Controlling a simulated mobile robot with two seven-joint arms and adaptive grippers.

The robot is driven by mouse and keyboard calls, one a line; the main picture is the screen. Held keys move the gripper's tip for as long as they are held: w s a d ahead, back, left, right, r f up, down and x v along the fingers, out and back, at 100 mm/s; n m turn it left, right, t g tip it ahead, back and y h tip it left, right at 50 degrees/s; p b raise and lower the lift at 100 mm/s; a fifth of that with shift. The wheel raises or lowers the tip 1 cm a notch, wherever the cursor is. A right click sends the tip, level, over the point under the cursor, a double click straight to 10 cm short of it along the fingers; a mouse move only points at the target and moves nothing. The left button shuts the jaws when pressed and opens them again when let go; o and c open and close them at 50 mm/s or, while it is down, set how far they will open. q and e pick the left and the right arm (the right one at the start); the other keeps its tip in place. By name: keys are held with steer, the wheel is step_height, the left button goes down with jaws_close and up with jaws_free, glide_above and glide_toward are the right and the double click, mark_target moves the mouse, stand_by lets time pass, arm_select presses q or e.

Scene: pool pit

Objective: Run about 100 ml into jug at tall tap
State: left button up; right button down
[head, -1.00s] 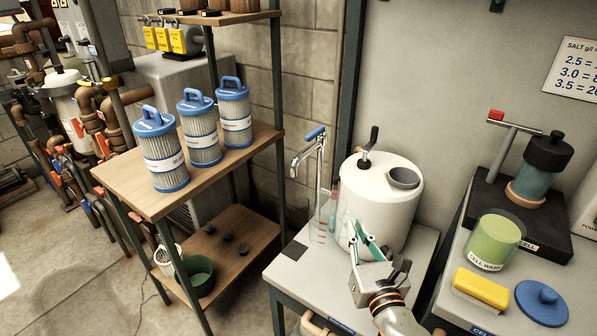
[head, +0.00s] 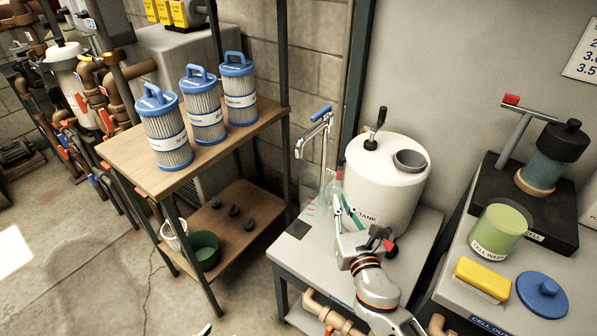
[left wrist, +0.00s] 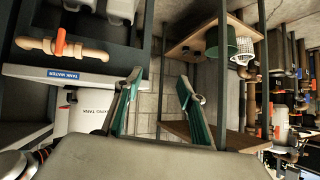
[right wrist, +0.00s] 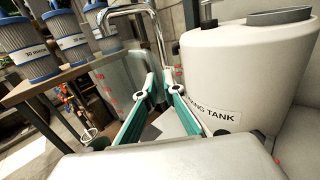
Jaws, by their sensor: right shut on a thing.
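The clear jug (head: 314,204) with red marks is by the tall tap's foot, left of the white tank; it also shows in the right wrist view (right wrist: 116,82). It looks roughly upright. I cannot tell whether it touches the bench or how much water it holds. The tall tap (head: 322,140) has a blue lever on top, and its spout bends down to the left above the jug's side. My right gripper (head: 342,208) is shut on the jug, its green fingers (right wrist: 162,88) hiding part of it. My left gripper (left wrist: 158,85) is open and empty, away from the jug.
The white mixing tank (head: 383,190) stands close to the right of the jug on the grey bench (head: 290,250). A wooden shelf (head: 135,152) with blue-capped filters is at the left. A second bench at right holds a green cup (head: 498,232), a yellow block (head: 482,281) and a blue lid (head: 541,296).

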arm_select(q)
steer(key=shift+w+r, duration=0.15)
steer(key=c, duration=0.4)
steer(key=shift+o, duration=0.2)
steer(key=n+t+h, duration=0.4)
steer(key=n+h, duration=0.4)
steer(key=n, duration=2.5)
glide_toward(312, 118)
steer(key=x, duration=1.2)
steer(key=shift+w+d+r, duration=0.1)
steer(key=shift+w+d, duration=0.05)
